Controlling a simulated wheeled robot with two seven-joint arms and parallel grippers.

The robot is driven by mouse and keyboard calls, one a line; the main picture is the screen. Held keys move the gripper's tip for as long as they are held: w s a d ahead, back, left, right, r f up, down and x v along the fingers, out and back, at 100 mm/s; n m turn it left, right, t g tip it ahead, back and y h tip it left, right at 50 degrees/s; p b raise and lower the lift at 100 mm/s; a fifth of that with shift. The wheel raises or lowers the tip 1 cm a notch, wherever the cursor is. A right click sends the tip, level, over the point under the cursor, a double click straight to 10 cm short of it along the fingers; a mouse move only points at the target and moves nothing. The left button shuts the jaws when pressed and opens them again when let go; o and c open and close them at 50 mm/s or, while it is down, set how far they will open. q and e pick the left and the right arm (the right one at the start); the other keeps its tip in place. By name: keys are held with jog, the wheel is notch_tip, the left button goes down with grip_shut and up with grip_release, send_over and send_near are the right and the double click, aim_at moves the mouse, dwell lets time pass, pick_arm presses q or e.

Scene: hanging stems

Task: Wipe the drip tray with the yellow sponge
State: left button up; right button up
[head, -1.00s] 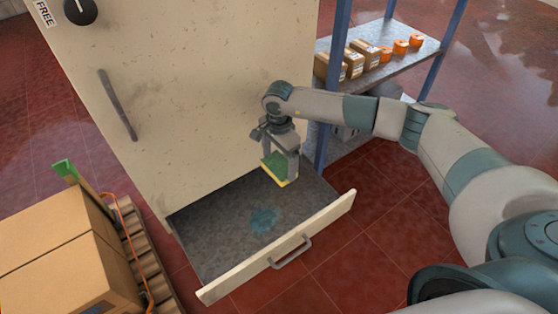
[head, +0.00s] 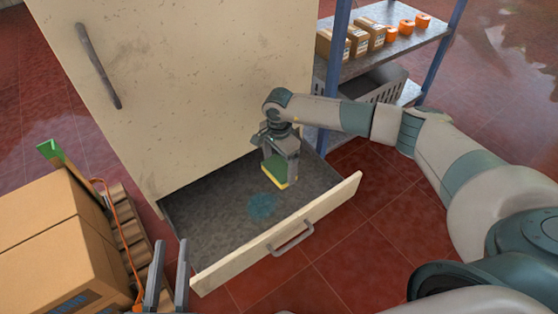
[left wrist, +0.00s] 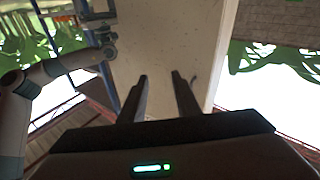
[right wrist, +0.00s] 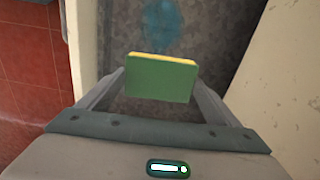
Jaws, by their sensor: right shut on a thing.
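The drip tray (head: 205,222) is a grey pull-out drawer at the foot of a cream cabinet, standing open. A blue wet stain (head: 262,205) lies on its floor; it also shows in the right wrist view (right wrist: 163,25). My right gripper (head: 281,178) is shut on the sponge (head: 276,167), green on one side and yellow on the other, and holds it over the tray beside the stain. Whether the sponge touches the floor I cannot tell. My left gripper (head: 168,277) is open and empty, left of the tray's front; its fingers are apart in the left wrist view (left wrist: 158,80).
The tray's front panel has a handle (head: 293,240). The cabinet (head: 190,90) rises behind it. Cardboard boxes (head: 50,240) on a pallet stand at left. A shelf (head: 365,55) with small boxes and orange items stands at right. Red floor tiles are clear in front.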

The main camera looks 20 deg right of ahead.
pick_arm(q)
jog(key=shift+s+d+r+t+h+b, duration=0.1)
jog(key=shift+s+r+t+h+b, duration=0.2)
jog(key=shift+r+t, duration=0.4)
jog(key=shift+s+r+t+h+b, duration=0.1)
jog(key=shift+s+r+t, duration=0.3)
jog(key=shift+r, duration=0.6)
pick_arm(e)
jog(key=shift+f, duration=1.1)
